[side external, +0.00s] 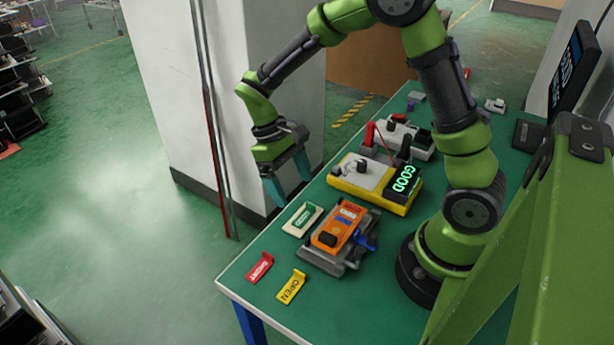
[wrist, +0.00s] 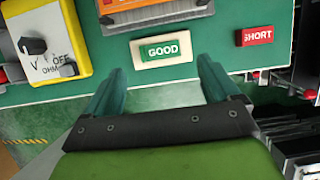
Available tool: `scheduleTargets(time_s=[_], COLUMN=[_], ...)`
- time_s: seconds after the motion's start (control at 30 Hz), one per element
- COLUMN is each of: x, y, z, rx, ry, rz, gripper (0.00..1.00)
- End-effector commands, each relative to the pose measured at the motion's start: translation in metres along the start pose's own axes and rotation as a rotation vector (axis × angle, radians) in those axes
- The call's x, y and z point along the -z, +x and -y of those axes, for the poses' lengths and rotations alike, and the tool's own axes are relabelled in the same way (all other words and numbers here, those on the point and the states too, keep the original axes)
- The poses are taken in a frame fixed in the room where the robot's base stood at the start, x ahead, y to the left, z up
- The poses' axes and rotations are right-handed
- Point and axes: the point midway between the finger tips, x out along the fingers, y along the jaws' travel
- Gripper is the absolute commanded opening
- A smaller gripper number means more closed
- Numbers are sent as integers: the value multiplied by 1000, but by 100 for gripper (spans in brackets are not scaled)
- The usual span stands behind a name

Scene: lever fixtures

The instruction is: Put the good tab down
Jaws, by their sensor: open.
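The good tab (side external: 302,219) is a small green piece marked GOOD on a pale cream base, near the table's left edge. In the wrist view the good tab (wrist: 162,50) lies flat just beyond the fingertips, roughly centred between them. I cannot tell whether green and cream are one piece. My gripper (side external: 288,183) is open and empty, with teal fingers, raised above the table edge and apart from the tab. It also shows open in the wrist view (wrist: 160,75).
An orange device (side external: 337,231) in a grey fixture stands beside the tab. A yellow meter (side external: 372,183) displays GOOD. A red SHORT tab (side external: 260,268) and a yellow OPEN tab (side external: 291,287) lie at the near end. A grey pillar (side external: 165,90) stands beyond the table's left edge.

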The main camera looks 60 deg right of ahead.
Motion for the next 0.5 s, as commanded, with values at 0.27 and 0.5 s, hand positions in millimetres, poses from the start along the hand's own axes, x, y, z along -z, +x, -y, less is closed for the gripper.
scheduleTargets(time_s=[0.27, 0.5], x=[1, -12], y=[-47, -70], z=[0, 0], rx=[-1, 13], ry=[0, 13], rz=[-1, -71], gripper=[89, 89])
